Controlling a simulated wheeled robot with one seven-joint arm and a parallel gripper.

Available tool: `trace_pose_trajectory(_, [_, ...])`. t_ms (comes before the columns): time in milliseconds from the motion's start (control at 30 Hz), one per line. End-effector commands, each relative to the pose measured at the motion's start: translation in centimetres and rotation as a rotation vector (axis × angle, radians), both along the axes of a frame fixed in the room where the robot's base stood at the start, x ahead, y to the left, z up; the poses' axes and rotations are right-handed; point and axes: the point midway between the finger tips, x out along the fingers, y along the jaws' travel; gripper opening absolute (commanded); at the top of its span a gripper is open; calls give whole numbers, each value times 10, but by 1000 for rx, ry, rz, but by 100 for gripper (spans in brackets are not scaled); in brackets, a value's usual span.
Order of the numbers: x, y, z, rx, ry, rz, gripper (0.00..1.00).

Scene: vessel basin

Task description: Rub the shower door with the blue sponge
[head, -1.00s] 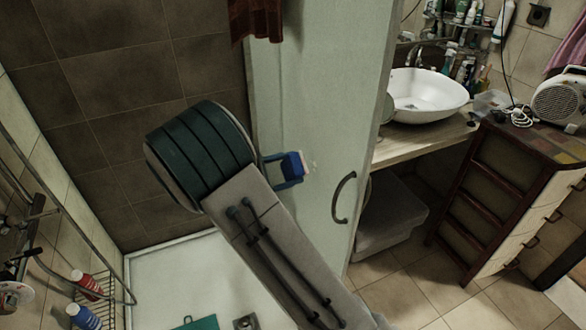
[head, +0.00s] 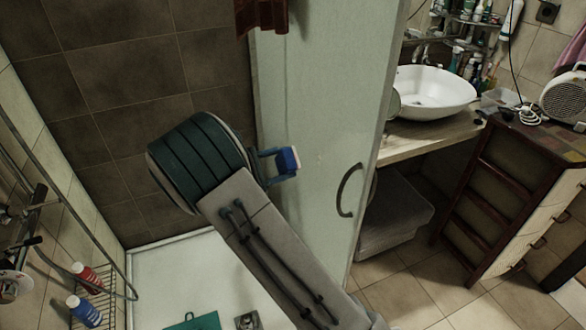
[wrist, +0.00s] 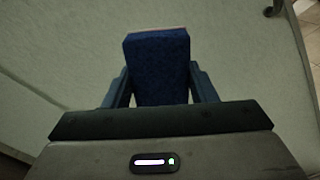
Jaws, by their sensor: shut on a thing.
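The shower door (head: 325,110) is a pale, frosted upright panel in the middle of the head view, with a dark curved handle (head: 346,190) at its right side. My gripper (head: 277,165) is in front of the door, left of the handle. It is shut on the blue sponge (head: 287,160), which has a pale face at its far end. In the wrist view the sponge (wrist: 158,65) stands between the two blue fingers, with the pale door surface (wrist: 235,45) behind it. I cannot tell whether the sponge touches the door.
A reddish-brown cloth (head: 262,15) hangs at the top of the door. A white basin (head: 433,92) on a counter and a wooden cabinet (head: 510,180) stand to the right. A wire rack (head: 93,300) with bottles is at lower left, beside the white shower tray (head: 165,275).

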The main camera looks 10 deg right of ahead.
Motion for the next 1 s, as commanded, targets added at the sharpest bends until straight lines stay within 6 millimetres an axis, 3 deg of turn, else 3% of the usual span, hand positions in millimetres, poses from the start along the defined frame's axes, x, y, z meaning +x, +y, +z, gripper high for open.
trace_pose_trajectory(33, [10, 0, -16, 0, -2, -1, 33])
trace_pose_trajectory(200, [29, 2, -30, -1, -3, 1, 33])
trace_pose_trajectory(467, [34, -4, -28, -3, -4, 1, 33])
trace_pose_trajectory(1000, [44, -52, -30, -3, -4, 1, 33])
